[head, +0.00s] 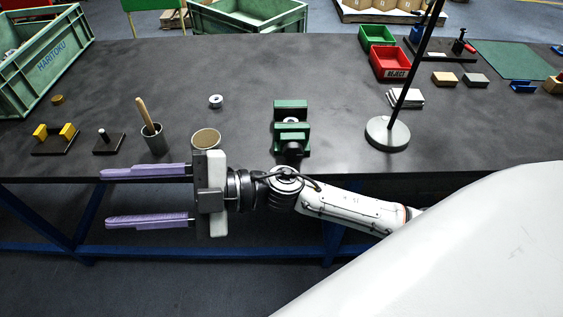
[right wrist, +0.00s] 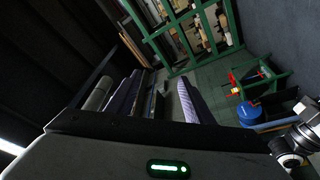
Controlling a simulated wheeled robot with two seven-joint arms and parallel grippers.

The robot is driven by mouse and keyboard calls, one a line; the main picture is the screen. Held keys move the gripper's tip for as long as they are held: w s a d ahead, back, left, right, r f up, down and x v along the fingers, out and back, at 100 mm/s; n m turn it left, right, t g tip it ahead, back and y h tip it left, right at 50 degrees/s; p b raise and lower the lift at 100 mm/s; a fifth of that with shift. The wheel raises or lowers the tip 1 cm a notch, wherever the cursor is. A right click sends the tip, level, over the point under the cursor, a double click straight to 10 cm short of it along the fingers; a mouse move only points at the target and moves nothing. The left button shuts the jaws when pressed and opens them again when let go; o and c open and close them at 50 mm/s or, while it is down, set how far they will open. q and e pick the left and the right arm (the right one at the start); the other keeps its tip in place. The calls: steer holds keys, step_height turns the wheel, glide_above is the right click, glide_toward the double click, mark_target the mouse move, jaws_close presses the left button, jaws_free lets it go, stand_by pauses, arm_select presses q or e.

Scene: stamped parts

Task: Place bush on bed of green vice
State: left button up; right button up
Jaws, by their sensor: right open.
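The green vice (head: 291,140) stands near the front edge of the dark table, right of the middle. A small grey round shape shows between its jaws, but I cannot tell what it is. A small silver ring (head: 215,101), which looks like the bush, lies on the open tabletop left of and behind the vice. My right gripper (head: 108,198) is open and empty, with its purple fingers pointing left in front of the table's front edge. It also shows in the right wrist view (right wrist: 158,100), pointing away from the table parts. My left gripper is out of view.
A cup with a wooden handle (head: 151,137), a tan-topped round container (head: 206,139) and a post on a black base (head: 107,142) stand near the front edge. A grey stand with a pole (head: 387,133) is right of the vice. The table's middle is clear.

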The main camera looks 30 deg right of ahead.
steer(key=w+d+f+m+t+h, duration=0.3)
steer(key=d+f+m+t+h, duration=0.5)
steer(key=d+f+m+h, duration=0.6)
steer(key=s+d+f+m+g+h, duration=0.1)
steer(key=s+d+f+m+g, duration=0.1)
steer(key=s+f, duration=0.6)
steer(key=s+d+f+m+g+h, duration=0.1)
steer(key=s+d+f+m+g, duration=0.2)
steer(key=f, duration=0.9)
steer(key=s+m+g, duration=0.1)
steer(key=s+m, duration=0.2)
steer(key=s, duration=0.2)
steer(key=shift+s+d+h, duration=0.2)
steer(key=shift+d+h, duration=0.1)
